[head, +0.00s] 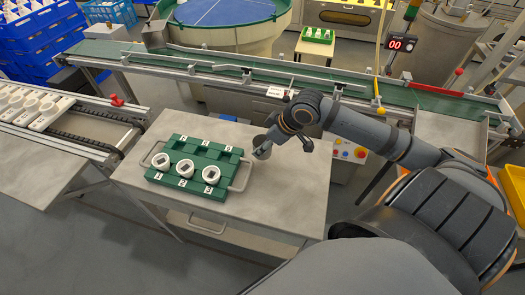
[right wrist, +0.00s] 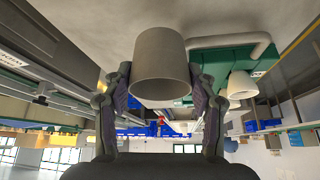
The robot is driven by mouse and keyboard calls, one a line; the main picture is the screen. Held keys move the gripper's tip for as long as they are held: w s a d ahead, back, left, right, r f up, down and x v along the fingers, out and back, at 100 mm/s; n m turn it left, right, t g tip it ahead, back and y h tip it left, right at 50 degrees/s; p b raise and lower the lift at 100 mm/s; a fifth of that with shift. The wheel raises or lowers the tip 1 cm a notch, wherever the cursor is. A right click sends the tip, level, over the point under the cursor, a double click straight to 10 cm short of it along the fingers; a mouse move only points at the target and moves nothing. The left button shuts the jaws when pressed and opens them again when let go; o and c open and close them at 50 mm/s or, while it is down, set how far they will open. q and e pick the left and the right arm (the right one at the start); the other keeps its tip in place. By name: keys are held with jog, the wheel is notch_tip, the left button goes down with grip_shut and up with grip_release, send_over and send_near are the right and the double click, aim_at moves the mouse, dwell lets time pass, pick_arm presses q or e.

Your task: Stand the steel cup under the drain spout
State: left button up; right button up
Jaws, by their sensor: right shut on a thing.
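The steel cup (right wrist: 160,62), a plain grey cylinder, is between the two fingers of my right gripper (right wrist: 162,90) in the right wrist view. In the head view the cup (head: 261,150) shows small and partly hidden by my right gripper (head: 275,143). It is just right of the green tray, over the steel table; I cannot tell whether its base touches the tabletop. My right gripper is shut on the cup. I cannot make out the drain spout for sure in either view. My left gripper is not in view.
A green tray (head: 214,193) with white ring-shaped parts and wire handles sits on the steel table (head: 290,200). A green conveyor (head: 240,66) runs behind, with a red-digit display (head: 402,44) at right. A control box (head: 350,150) stands beside the table. The table's right part is clear.

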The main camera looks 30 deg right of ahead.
jog(key=shift+w+a+f+b, duration=0.1)
jog(key=shift+w+f+b, duration=0.1)
jog(key=shift+f+b, duration=0.2)
jog(key=shift+f, duration=1.45)
jog(key=shift+f, duration=0.2)
jog(key=o, duration=1.1)
jog(key=shift+o, duration=0.2)
jog(key=shift+r, duration=0.15)
